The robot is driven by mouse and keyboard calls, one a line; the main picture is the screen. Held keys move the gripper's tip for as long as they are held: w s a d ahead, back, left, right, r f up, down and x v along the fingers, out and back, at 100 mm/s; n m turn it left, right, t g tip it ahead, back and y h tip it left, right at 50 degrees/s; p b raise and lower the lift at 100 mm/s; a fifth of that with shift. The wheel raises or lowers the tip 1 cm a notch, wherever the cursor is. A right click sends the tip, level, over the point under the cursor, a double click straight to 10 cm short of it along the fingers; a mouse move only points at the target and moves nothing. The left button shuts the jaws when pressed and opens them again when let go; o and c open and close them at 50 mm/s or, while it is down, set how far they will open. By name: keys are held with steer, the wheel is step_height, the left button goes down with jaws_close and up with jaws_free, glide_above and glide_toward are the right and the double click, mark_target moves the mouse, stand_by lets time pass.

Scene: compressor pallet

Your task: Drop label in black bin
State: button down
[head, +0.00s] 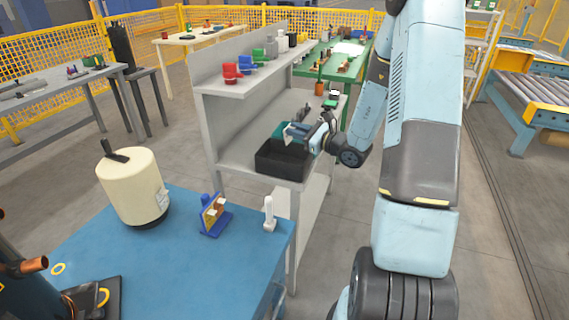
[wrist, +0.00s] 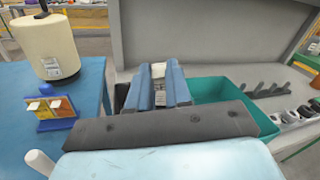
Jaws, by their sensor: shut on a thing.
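The black bin (head: 283,165) stands on the middle shelf of a grey rack, at its near end. My gripper (head: 296,130) is over the bin area in the head view. In the wrist view my gripper (wrist: 158,74) has its two blue fingers shut on a small white label (wrist: 159,86) with dark print. In the wrist view the black bin shows only as a dark sliver (wrist: 120,96) left of the fingers; my gripper hides the rest.
A teal bin (wrist: 208,90) sits beside the black bin, partly behind my gripper. A blue table (head: 190,265) in front holds a cream compressor (head: 133,187), a blue stand with yellow plates (head: 213,215) and a white upright piece (head: 269,214).

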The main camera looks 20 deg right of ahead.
steer(key=shift+f, duration=0.65)
steer(key=c, duration=1)
jaws_free()
steer(key=v, duration=1.3)
steer(key=shift+s+d, duration=0.25)
steer(key=shift+s, duration=0.05)
